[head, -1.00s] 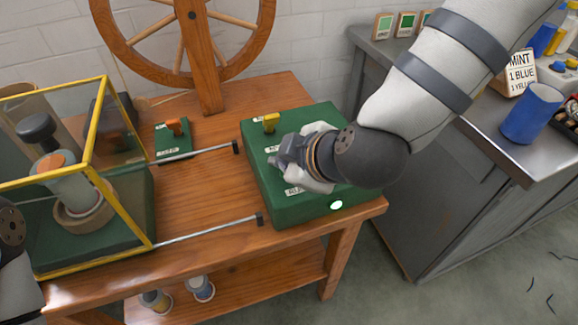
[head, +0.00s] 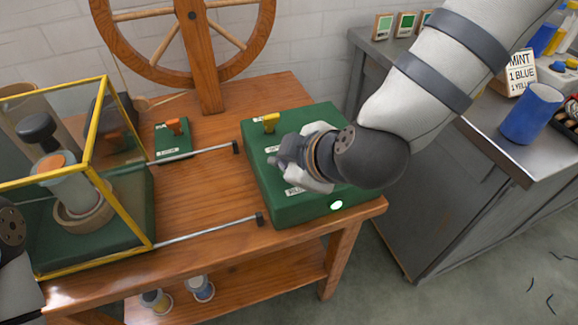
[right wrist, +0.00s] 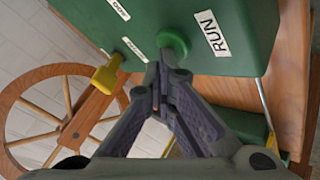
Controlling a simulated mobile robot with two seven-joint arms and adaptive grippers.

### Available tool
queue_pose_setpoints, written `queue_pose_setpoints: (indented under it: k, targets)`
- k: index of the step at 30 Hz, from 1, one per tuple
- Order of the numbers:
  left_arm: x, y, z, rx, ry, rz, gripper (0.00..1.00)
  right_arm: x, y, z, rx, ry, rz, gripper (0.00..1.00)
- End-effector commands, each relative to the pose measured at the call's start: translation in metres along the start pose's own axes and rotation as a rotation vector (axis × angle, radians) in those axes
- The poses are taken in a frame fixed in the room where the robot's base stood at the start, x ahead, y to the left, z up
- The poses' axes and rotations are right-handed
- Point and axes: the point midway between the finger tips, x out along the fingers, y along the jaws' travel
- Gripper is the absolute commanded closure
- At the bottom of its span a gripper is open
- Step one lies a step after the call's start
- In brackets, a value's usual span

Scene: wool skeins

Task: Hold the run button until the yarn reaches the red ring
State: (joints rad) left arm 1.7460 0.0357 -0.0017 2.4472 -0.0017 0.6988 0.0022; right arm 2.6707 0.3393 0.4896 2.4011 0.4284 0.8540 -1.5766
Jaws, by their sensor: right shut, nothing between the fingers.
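The green control box (head: 300,208) stands at the right end of the wooden table. My right gripper (head: 279,162) is over its top, shut and empty. In the right wrist view, the closed fingertips (right wrist: 160,65) are at the round green button (right wrist: 174,45) beside the RUN label (right wrist: 213,33); they appear to touch it. My gripper hides the button in the head view. A pale bobbin (head: 72,190) with an orange top stands inside the yellow-framed clear case (head: 148,220). I cannot clearly make out the yarn edge or a red ring. My left gripper is out of view.
A wooden spinning wheel (head: 208,85) stands at the back. A small green box with an orange switch (head: 174,127) sits near the case. Metal rods cross the table.

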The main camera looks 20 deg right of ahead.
Motion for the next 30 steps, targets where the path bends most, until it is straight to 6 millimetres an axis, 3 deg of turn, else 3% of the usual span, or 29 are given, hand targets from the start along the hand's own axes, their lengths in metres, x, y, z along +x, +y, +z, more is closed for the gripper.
queue_pose_setpoints:
  k: [30]
  targets:
    - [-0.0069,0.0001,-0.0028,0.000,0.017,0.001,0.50,-0.0047,0.0033,-0.0032,-0.001,0.000,0.001,1.00]
